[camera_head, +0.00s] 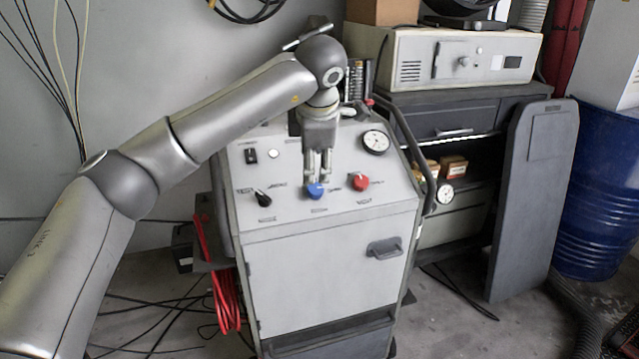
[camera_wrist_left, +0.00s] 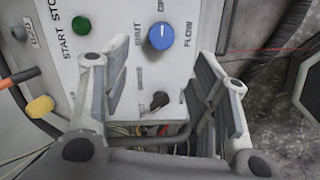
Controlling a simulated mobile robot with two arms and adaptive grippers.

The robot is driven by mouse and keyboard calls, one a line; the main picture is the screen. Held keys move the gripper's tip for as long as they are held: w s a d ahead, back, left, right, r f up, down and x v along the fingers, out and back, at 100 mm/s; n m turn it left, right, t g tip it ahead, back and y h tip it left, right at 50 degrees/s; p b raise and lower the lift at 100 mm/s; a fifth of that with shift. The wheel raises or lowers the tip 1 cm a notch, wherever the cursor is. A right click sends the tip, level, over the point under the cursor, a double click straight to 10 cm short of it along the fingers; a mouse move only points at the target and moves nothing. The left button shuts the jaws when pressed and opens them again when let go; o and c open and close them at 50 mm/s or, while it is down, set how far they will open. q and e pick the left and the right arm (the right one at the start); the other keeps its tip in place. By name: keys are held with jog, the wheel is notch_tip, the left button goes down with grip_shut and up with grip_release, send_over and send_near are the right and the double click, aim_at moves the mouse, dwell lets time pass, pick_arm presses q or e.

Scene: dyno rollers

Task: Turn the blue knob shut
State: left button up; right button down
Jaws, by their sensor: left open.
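The blue knob (camera_head: 316,190) sits on the sloped top panel of the grey cabinet, between a black knob (camera_head: 263,198) and a red knob (camera_head: 360,181). My left gripper (camera_head: 318,172) comes down from above with its fingers apart, just above and behind the blue knob in the picture. I cannot tell from the head view whether it touches it. In the left wrist view the blue knob (camera_wrist_left: 162,36) shows a pale pointer line, with the labels SHUT and FLOW beside it. My right gripper is not in view.
A round gauge (camera_head: 375,141) and a black switch (camera_head: 251,156) are on the same panel. A dark rail (camera_head: 405,135) runs along its right side.

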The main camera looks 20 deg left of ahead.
aim_at(315, 188)
pick_arm(q)
jog(key=x, duration=0.9)
jog(key=shift+w+f+b, duration=0.1)
jog(key=shift+f+b, duration=0.1)
jog(key=shift+b, duration=0.15)
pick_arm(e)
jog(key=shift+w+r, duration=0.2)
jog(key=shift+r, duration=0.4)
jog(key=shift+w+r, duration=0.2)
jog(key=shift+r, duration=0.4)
pick_arm(q)
jog(key=c, duration=1)
